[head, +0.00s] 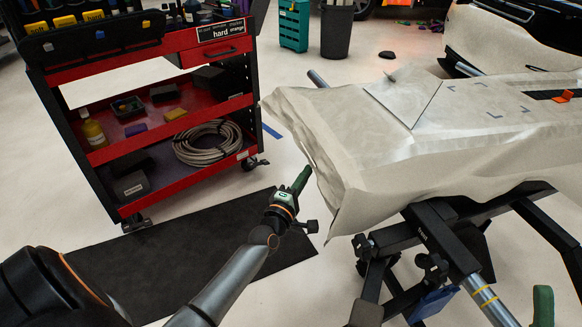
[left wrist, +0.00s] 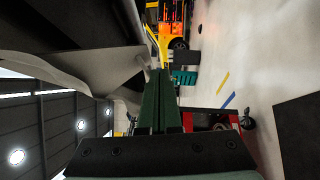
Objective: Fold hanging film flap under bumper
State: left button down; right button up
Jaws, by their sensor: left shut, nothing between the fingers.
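The pale film (head: 365,135) lies over the bumper on the stand and hides most of its shape. Its flap (head: 335,195) hangs loose along the left end, with a wrinkled edge and a low corner. My left gripper (head: 305,172) is just left of this hanging edge, fingers pointing up and toward it. Its fingers are together and hold nothing; I cannot tell whether they touch the film. In the left wrist view the closed green fingers (left wrist: 158,75) show beside the pale film (left wrist: 110,68), which hangs to their left.
The black stand (head: 440,235) with clamps and knobs is under the film. A red and black tool cart (head: 160,120) stands to the left, above a dark floor mat (head: 170,255). A teal case (head: 293,25) and a bin (head: 336,30) stand behind. Pale floor separates cart and stand.

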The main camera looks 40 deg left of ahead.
pick_arm(q)
jog(key=w+d+r+n+t+b, duration=0.1)
jog(key=w+d+r, duration=0.1)
jog(key=w+d, duration=0.1)
jog(key=shift+w+d+r+y, duration=0.25)
jog(key=shift+w+y, duration=0.05)
jog(key=shift+w, duration=0.4)
jog(key=shift+r, duration=0.1)
jog(key=shift+w+d+r, duration=0.1)
jog(key=shift+w+d, duration=0.05)
jog(key=shift+w, duration=0.05)
jog(key=shift+w+d+r+n+t+b, duration=0.35)
jog(key=shift+w+r+n+t+b, duration=0.25)
jog(key=shift+b, duration=0.4)
jog(key=shift+s+r, duration=0.15)
